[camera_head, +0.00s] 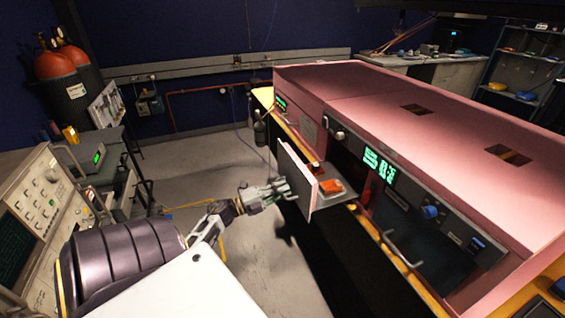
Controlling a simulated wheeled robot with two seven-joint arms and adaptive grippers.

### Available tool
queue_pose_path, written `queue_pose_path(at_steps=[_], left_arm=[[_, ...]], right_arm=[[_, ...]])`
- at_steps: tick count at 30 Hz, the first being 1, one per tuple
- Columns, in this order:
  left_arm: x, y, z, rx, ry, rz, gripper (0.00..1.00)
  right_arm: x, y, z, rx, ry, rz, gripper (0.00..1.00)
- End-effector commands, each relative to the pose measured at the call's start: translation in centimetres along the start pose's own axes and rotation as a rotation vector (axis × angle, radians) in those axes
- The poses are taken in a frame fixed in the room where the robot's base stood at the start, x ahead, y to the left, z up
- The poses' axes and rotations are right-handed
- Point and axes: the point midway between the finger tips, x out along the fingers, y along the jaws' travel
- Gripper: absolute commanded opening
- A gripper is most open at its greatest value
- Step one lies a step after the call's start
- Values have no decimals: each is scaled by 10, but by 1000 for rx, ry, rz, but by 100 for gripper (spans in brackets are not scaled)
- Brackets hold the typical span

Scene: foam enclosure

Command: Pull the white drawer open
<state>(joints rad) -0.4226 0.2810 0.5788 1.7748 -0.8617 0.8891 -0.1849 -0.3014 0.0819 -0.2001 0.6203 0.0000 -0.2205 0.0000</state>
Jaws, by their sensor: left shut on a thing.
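The white drawer (297,172) stands pulled out from the front of a pink machine (390,100). Its front panel looks pale pinkish-white, and a tray with an orange item (332,185) shows behind the panel. My left gripper (284,189) is at the outer face of the drawer front, shut on its handle. The handle itself is mostly hidden by the fingers. My right gripper is not in view.
A second handle (403,250) and a dark panel with knobs (432,213) lie to the right on the machine. Instruments (45,215) and red gas cylinders (65,65) stand at the left. Grey floor (215,165) is open between them.

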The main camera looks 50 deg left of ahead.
Motion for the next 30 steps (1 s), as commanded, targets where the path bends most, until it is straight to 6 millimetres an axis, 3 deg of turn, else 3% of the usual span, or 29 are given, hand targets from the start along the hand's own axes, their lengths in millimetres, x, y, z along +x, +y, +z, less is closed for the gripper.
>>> queue_pose_path(at_steps=[2, 3, 8, 21, 30], left_arm=[[0, 1, -1, -1, 1, 2, 0], [0, 1, -1, -1, 1, 2, 11], [0, 1, 0, -1, 1, 2, 31], [-2, 0, 0, 0, 0, 1, 31], [-26, 1, 0, -1, -1, 2, 31]], right_arm=[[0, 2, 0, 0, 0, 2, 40], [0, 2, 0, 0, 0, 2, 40], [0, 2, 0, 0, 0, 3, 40], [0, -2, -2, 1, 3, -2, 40], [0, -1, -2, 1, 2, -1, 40]])
